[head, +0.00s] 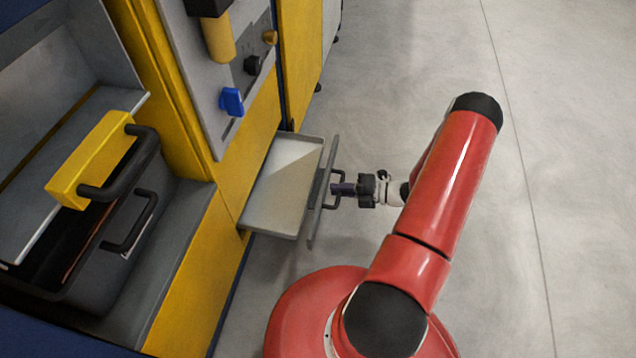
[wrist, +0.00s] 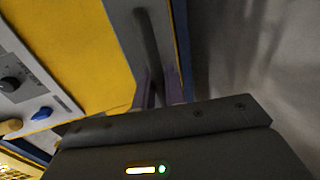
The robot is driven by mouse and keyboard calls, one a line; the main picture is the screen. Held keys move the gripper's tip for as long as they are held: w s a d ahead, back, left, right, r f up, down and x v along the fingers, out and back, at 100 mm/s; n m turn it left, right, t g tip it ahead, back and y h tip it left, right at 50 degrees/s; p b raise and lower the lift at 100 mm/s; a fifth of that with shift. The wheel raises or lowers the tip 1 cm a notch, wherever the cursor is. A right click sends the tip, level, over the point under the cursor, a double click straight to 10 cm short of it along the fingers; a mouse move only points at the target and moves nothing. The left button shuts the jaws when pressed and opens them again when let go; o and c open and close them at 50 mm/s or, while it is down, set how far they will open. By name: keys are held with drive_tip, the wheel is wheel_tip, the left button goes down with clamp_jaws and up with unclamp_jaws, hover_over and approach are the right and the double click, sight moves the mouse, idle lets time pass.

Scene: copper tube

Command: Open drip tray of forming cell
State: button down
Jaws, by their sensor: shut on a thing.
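The drip tray (head: 280,188) is a shallow grey tray low on the side of the yellow forming cell (head: 245,140). It stands out from the cell, with its inside visible from above. Its front panel (head: 322,190) carries a dark bar handle (head: 338,178). My gripper (head: 340,189) is shut on this handle, in front of the panel. In the wrist view my gripper's fingers (wrist: 161,92) straddle the dark handle (wrist: 148,45), with the grey front panel behind it.
A grey control panel with a blue knob (head: 231,101) is above the tray. My red base is close below the tray. The concrete floor (head: 560,150) at right is clear.

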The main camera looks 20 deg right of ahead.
drive_tip(key=shift+f+v, duration=0.15)
drive_tip(key=shift+v, duration=0.55)
drive_tip(key=shift+f+v, duration=0.1)
drive_tip(key=shift+v, duration=0.6)
drive_tip(key=c, duration=1.5)
unclamp_jaws()
drive_tip(key=shift+c, duration=0.2)
drive_tip(key=v, duration=0.8)
drive_tip(key=shift+a, duration=0.1)
